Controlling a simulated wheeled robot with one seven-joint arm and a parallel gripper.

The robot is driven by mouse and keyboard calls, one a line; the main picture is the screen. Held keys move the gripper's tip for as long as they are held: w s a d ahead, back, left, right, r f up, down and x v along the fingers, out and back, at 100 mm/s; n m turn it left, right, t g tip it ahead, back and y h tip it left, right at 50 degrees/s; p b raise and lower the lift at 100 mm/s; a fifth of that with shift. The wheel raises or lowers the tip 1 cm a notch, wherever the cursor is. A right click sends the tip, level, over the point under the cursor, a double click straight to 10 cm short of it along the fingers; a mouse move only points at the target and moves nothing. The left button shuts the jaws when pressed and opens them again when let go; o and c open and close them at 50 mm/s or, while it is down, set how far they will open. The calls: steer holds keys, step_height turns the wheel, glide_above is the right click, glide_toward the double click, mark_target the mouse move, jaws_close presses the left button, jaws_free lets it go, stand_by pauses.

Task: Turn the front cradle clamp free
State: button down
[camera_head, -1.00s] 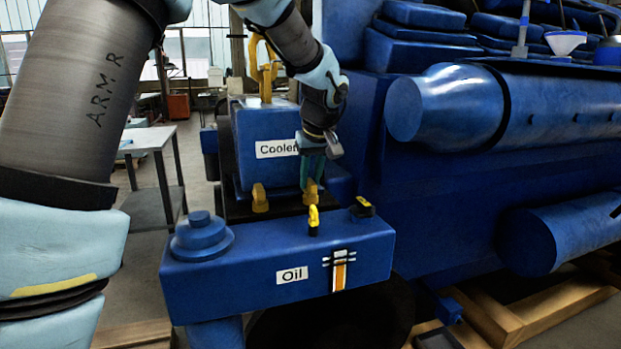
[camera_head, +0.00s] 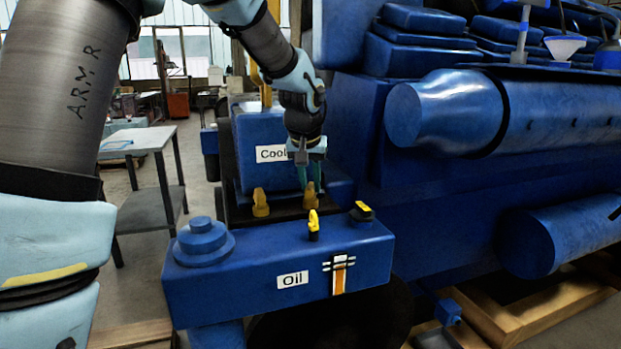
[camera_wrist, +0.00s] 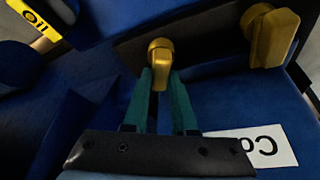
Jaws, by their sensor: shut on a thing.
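Two dark-yellow clamps stand on the black strip between the blue Coolant block and the blue Oil box. My gripper (camera_head: 311,178) reaches down from above onto the right clamp (camera_head: 309,197). In the wrist view its two green fingers (camera_wrist: 161,80) are shut on the narrow tab of this clamp (camera_wrist: 160,52), one on each side. The other clamp (camera_head: 260,203) stands apart to the left, untouched; it also shows at the upper right of the wrist view (camera_wrist: 270,32). The fingers partly hide the held clamp in the head view. I cannot tell whether it is loose.
The Oil box (camera_head: 250,264) lies in front, with two yellow-and-black knobs (camera_head: 313,226) (camera_head: 361,211) and a round cap (camera_head: 202,238) on top. The Coolant block (camera_head: 262,125) is close behind my gripper. The large blue engine (camera_head: 365,130) closes off the right. A grey table (camera_head: 150,138) stands at left.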

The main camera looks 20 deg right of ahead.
steer(key=m+g+p, duration=0.1)
steer(key=m+p, duration=0.1)
steer(key=m, duration=0.1)
steer(key=m+g+h+p, duration=0.1)
steer(key=m+p, duration=0.1)
steer(key=m, duration=0.1)
steer(key=shift+w+r+p, duration=0.1)
steer(key=shift+r+p, duration=0.1)
steer(key=shift+p, duration=0.2)
steer(key=m+g+p, duration=0.1)
steer(key=m, duration=0.2)
steer(key=m+g+p, duration=0.1)
steer(key=m+p, duration=0.1)
steer(key=shift+f+m+h, duration=0.15)
steer(key=shift+m+h, duration=0.25)
steer(key=c, duration=0.7)
jaws_free()
steer(key=b+v, duration=0.2)
steer(key=v, duration=0.8)
steer(key=shift+w+a+r, duration=0.1)
steer(key=shift+a+r, duration=0.05)
steer(key=shift+r, duration=0.2)
